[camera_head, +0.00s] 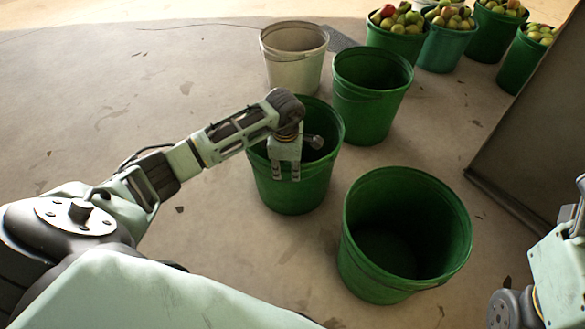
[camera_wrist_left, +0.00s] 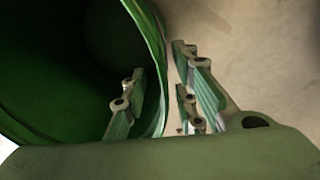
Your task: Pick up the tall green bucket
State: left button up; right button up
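A green bucket (camera_head: 291,192) stands upright and empty in the middle of the head view, partly hidden by my left arm. My left gripper (camera_head: 285,172) is at its near rim, pointing down. In the left wrist view, the bucket's wall (camera_wrist_left: 152,45) runs between the fingers of the gripper (camera_wrist_left: 160,98). One finger is inside the bucket and the others are outside, with a gap showing beside the wall. Two more empty green buckets stand close by, one behind (camera_head: 368,112) and one nearer on the right (camera_head: 362,262).
A white bucket (camera_head: 292,72) stands behind. Several green buckets full of apples (camera_head: 397,40) line the back right. A dark panel (camera_head: 535,130) stands at the right. The concrete floor (camera_head: 110,110) on the left is clear.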

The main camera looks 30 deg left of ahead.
pick_arm(q)
jog(key=shift+f, duration=0.3)
jog(key=shift+c, duration=0.2)
grip_shut()
jog(key=shift+r, duration=0.1)
jog(key=shift+w, duration=0.1)
dwell(0.4)
